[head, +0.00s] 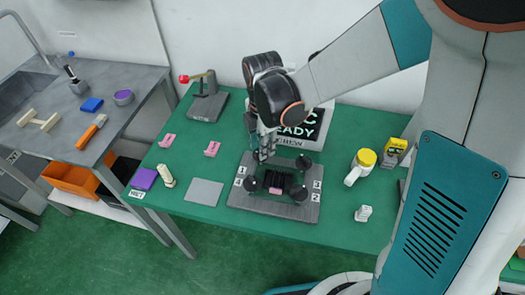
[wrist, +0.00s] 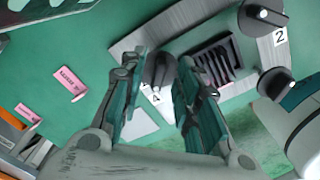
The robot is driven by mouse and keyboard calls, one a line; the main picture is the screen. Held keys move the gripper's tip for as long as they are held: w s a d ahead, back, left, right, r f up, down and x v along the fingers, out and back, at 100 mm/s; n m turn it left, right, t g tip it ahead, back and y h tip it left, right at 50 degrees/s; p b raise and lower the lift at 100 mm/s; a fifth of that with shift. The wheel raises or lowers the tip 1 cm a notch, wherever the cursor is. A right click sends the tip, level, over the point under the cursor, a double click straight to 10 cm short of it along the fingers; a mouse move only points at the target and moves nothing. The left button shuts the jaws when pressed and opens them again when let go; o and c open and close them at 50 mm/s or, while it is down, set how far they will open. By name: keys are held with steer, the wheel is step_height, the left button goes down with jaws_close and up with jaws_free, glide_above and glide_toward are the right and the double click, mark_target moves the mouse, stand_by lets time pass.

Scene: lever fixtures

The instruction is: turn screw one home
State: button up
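The fixture plate (head: 270,210) is a dark grey slab on the green table, with black knob-like screws at its corners and small white number labels. My gripper (head: 264,152) is low over the plate's far-left corner, pointing down. In the wrist view my gripper (wrist: 160,85) is open, with one black knob (wrist: 158,70) between its spread fingers. Its label looks like a 4 or a 1; I cannot tell which. Gaps show beside the knob. Another knob (wrist: 262,17) has a label 2, and a third knob (wrist: 275,82) stands near it.
A black ribbed part with a pink block (head: 276,189) sits mid-plate. The table's front edge is close.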

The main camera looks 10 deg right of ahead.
steer(key=shift+f, duration=0.5)
jaws_close()
